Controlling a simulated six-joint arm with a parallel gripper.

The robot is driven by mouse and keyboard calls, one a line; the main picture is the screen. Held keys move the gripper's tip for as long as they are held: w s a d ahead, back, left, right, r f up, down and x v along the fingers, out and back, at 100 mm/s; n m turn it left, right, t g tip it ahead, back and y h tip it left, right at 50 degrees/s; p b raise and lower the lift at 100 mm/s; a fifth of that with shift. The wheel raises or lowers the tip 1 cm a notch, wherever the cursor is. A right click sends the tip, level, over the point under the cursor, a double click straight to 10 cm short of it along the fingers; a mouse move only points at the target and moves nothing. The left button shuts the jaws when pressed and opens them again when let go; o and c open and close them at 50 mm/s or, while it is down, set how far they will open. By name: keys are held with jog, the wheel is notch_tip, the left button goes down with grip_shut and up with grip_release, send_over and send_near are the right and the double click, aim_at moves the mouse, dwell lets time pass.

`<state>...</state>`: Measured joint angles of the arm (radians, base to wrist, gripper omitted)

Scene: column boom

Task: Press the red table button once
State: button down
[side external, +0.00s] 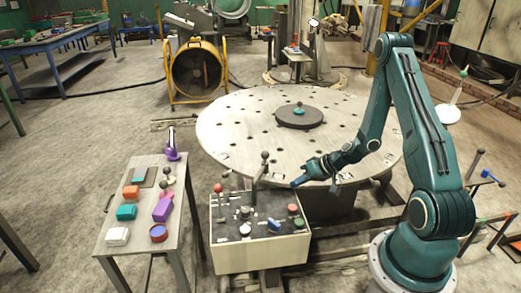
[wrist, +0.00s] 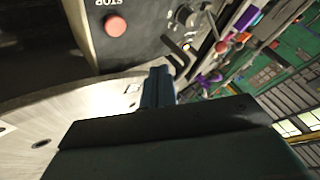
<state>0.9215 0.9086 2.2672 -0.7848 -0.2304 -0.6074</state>
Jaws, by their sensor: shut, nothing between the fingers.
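A red round button (side external: 292,208) sits at the right of the top of a pale control box with a dark panel (side external: 231,236). In the wrist view the red button (wrist: 115,26) is at the upper left, beside an upside-down STOP label. My gripper (side external: 296,184) is above and behind the box's back right corner, apart from the button. Its blue fingers (wrist: 158,80) are together and empty in the wrist view. Whether the button is pressed in cannot be told.
A green button (side external: 299,222), several knobs, a red-tipped lever (side external: 218,188) and a tall black-knobbed lever (side external: 264,156) are on or by the box. A big round perforated table (side external: 235,125) lies behind. A side table (side external: 140,200) with coloured blocks stands left.

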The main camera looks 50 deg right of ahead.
aim_at(296, 208)
jog(key=shift+f, duration=3.7)
jog(key=shift+f, duration=0.95)
jog(key=shift+r, duration=0.1)
dwell(0.6)
jog(key=shift+r, duration=0.85)
jog(key=shift+r, duration=2.5)
